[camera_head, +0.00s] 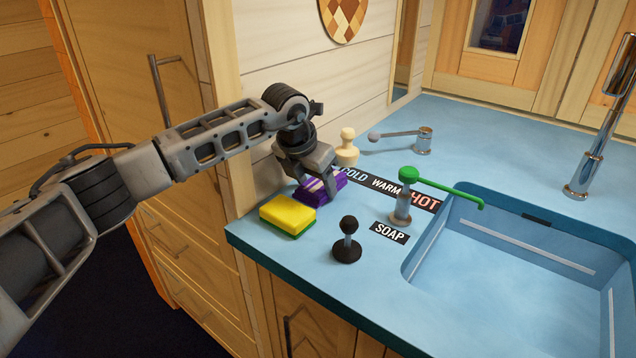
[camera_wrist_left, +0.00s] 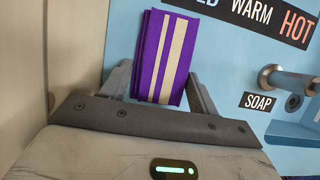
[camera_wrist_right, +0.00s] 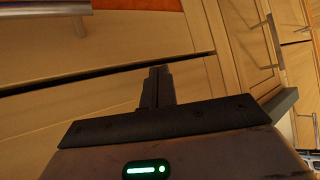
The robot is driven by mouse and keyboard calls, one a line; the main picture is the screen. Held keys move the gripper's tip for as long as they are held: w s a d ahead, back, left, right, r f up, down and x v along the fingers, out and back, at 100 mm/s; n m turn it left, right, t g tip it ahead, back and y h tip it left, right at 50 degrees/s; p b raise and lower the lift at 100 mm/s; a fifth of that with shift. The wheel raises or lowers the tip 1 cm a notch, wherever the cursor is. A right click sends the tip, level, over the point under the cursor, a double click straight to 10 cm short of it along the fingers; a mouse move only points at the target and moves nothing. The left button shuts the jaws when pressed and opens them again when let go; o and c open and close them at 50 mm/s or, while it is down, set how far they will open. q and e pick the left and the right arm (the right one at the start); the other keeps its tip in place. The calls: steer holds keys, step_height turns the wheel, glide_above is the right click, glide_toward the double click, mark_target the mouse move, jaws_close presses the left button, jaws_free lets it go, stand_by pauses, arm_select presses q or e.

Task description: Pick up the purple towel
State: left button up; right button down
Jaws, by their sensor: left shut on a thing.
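The purple towel (camera_head: 325,186) is folded and has pale stripes. It is at the left end of the blue counter, just behind the sponge. My left gripper (camera_head: 318,190) comes down over it and is shut on it. In the left wrist view the towel (camera_wrist_left: 167,57) is between the two fingers of my left gripper (camera_wrist_left: 160,85). I cannot tell whether the towel touches the counter. In the right wrist view my right gripper (camera_wrist_right: 157,85) has its fingers together with nothing between them, in front of wooden cabinet fronts.
A yellow and green sponge (camera_head: 288,215) lies in front of the towel. A black knob (camera_head: 347,240), a cream knob (camera_head: 347,147) and a green-handled lever (camera_head: 403,195) stand nearby. The sink (camera_head: 530,262) is to the right. A wooden wall closes off the left side.

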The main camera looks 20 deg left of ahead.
arm_select(q)
steer(key=shift+r, duration=0.15)
steer(key=shift+r, duration=0.25)
step_height(320, 180, up, 2)
steer(key=shift+r, duration=0.1)
steer(key=s+r, duration=0.1)
steer(key=s+d+r+b, duration=0.1)
steer(key=r, duration=0.1)
steer(key=s+d+r, duration=0.1)
steer(key=s+r, duration=0.1)
steer(key=shift+r, duration=0.25)
steer(key=s+d+r+b, duration=0.2)
steer(key=s+d+r, duration=0.2)
steer(key=s, duration=0.4)
steer(key=shift+s+r, duration=0.25)
steer(key=shift+s, duration=0.05)
steer(key=shift+d, duration=0.1)
